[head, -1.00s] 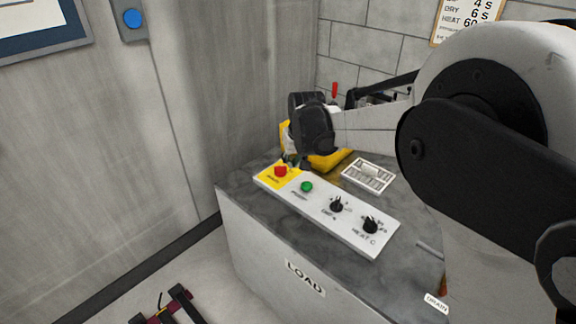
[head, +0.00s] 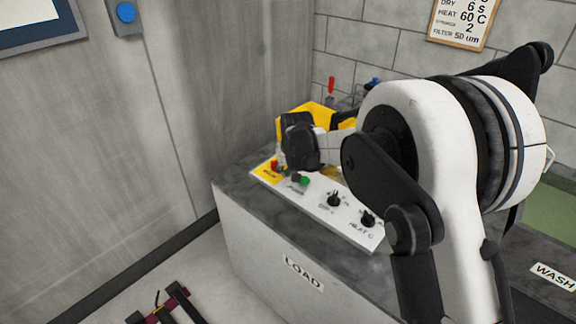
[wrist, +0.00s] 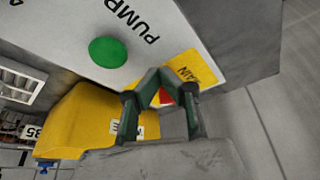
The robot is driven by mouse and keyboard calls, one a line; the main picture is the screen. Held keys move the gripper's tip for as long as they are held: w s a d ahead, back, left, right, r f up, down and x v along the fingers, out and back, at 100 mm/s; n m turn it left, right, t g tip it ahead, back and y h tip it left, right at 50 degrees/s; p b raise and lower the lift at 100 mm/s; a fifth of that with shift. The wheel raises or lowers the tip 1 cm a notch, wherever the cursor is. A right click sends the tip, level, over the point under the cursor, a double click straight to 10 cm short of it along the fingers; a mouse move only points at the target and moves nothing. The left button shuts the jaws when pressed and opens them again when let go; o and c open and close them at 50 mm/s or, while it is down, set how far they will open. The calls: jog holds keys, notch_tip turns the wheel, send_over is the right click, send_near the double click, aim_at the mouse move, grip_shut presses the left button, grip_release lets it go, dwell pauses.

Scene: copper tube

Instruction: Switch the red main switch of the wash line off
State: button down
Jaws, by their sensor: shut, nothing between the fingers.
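The red main switch (head: 274,164) sits on a yellow plate (head: 267,174) at the left end of the white control panel (head: 345,225). In the wrist view the red switch (wrist: 165,97) shows partly behind my fingers, beside the word MAIN. My gripper (head: 282,160) is over that end of the panel, close to the switch. In the wrist view my gripper (wrist: 166,77) has its dark green fingertips together, holding nothing. The fingers hide part of the switch; I cannot tell whether they touch it or which way it is set.
The green pump button (wrist: 109,52) is beside the yellow plate. Two black knobs (head: 334,199) (head: 368,218) stand further right on the panel. A yellow container (head: 291,124) is just behind my gripper. A grey wall panel rises at left.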

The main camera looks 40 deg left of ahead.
jog(key=shift+w+a+f, duration=0.1)
jog(key=shift+w+a, duration=0.5)
jog(key=shift+a, duration=0.25)
jog(key=shift+w+a+f, duration=0.1)
jog(key=shift+w+a, duration=0.5)
jog(key=shift+a, duration=0.25)
